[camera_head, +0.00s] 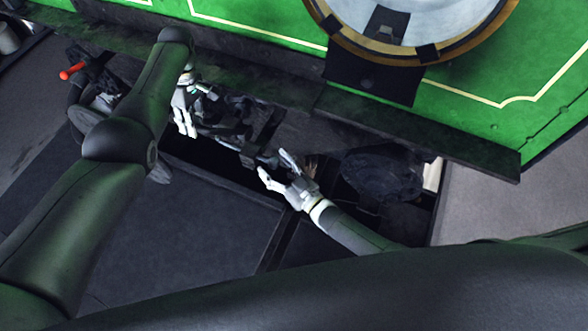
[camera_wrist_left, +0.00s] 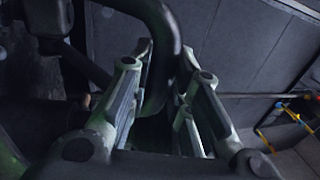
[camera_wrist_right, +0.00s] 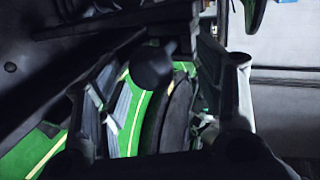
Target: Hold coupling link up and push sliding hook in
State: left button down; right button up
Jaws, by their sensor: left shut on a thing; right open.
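My left gripper (camera_head: 186,127) is at the dark coupling gear under the green front. In the left wrist view its fingers (camera_wrist_left: 163,90) are shut on a dark curved bar, which looks like the coupling link (camera_wrist_left: 172,40). In the head view the link is hard to separate from the dark parts around it. My right gripper (camera_head: 274,164) is open beside a dark metal piece (camera_head: 250,155), which may be the sliding hook. In the right wrist view a dark rounded end (camera_wrist_right: 152,68) shows between its spread fingers; I cannot tell whether they touch it.
The green front (camera_head: 470,75) with a large round brass-rimmed plate (camera_head: 440,20) is above, and a dark buffer beam (camera_head: 430,135) runs below it. A dark round buffer (camera_head: 383,173) is right of my right gripper. A red-ended handle (camera_head: 72,71) is at left.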

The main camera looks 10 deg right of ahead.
pick_arm(q)
jog(key=shift+d, duration=0.25)
pick_arm(e)
jog(key=v, duration=0.7)
jog(key=shift+s+d, duration=0.25)
jog(key=shift+s, duration=0.05)
jog(key=shift+f, duration=0.1)
pick_arm(q)
jog(key=c, duration=1.7)
grip_release()
jog(key=o, duration=0.5)
jog(key=shift+w+d+f, duration=0.1)
jog(key=shift+w, duration=0.2)
pick_arm(e)
jog(key=shift+w+d+f, duration=0.1)
jog(key=shift+w+d, duration=0.05)
pick_arm(q)
jog(key=shift+s, duration=0.1)
jog(key=shift+r, duration=0.4)
jog(key=v, duration=1.1)
jog(key=shift+r, duration=0.15)
